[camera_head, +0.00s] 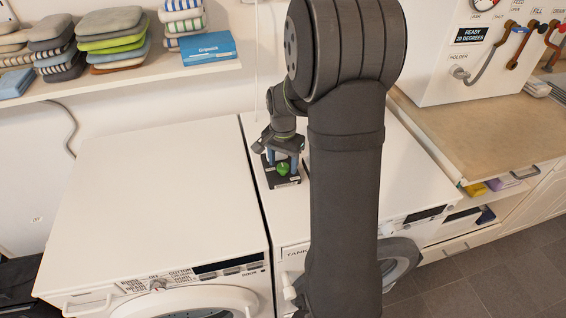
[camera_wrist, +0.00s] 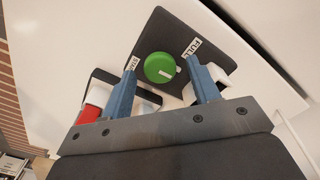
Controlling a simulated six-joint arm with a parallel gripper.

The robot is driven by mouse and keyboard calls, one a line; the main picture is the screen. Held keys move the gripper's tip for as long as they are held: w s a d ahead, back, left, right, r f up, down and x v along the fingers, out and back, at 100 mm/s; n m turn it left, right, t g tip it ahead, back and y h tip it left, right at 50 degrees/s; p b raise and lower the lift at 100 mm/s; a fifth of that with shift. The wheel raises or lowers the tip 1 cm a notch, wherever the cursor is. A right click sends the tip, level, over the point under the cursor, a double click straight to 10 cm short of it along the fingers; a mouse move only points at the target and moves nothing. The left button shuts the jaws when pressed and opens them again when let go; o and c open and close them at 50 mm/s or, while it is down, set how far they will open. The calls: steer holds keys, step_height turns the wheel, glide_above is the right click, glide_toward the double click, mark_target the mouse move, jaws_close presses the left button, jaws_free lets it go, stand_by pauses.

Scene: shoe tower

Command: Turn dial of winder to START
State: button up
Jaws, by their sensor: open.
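The winder (camera_head: 285,182) is a dark, flat box standing on the right-hand white machine. Its green dial (camera_head: 283,168) also shows in the wrist view (camera_wrist: 158,67), with a white mark on the right-hand part of its face. A white label reading FULL (camera_wrist: 191,48) is to the dial's upper right. Another label (camera_wrist: 132,63), on the left and partly hidden by a finger, shows letters like STA. My gripper (camera_wrist: 161,68) is open with its blue fingers on either side of the dial. I cannot tell whether either finger touches it.
A second white machine (camera_head: 150,190) stands to the left with a bare top. A shelf (camera_head: 130,80) behind holds folded cloths and a blue box (camera_head: 209,48). A wooden counter (camera_head: 490,130) is on the right. A red and white part (camera_wrist: 88,113) shows beside my left finger.

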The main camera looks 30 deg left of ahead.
steer(key=shift+f, duration=0.35)
steer(key=c, duration=1)
